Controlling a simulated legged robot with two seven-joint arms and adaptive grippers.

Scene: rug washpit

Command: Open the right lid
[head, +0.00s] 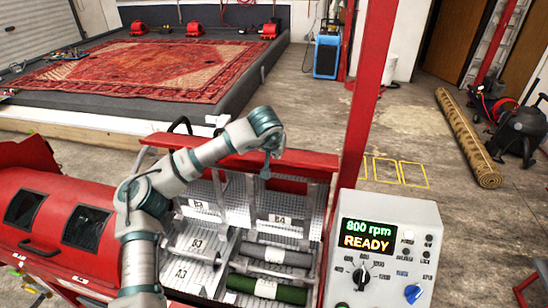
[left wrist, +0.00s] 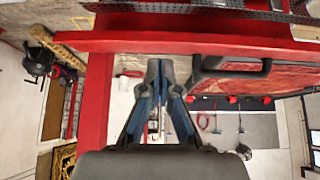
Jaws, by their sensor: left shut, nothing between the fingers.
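The right lid (head: 240,157) of the red machine stands raised at the back of the right compartment, its perforated inner side facing me. Its black handle (head: 180,126) rises behind its top edge at the left. The left lid (head: 62,215), red with two dark windows, is closed. My left gripper (head: 267,166) points down at the right lid's top edge, right of the handle; I cannot tell whether it touches. In the left wrist view its fingers (left wrist: 160,75) are together and empty, with the lid's red edge (left wrist: 200,43) and handle (left wrist: 232,65) beyond. My right gripper is out of view.
The open compartment holds a grey roll (head: 275,254) and a green roll (head: 265,289). A control panel (head: 385,245) reading "800 rpm READY" stands at the right, beside a red post (head: 368,85). A rolled rug (head: 467,138) lies on the floor beyond, with clear floor before it.

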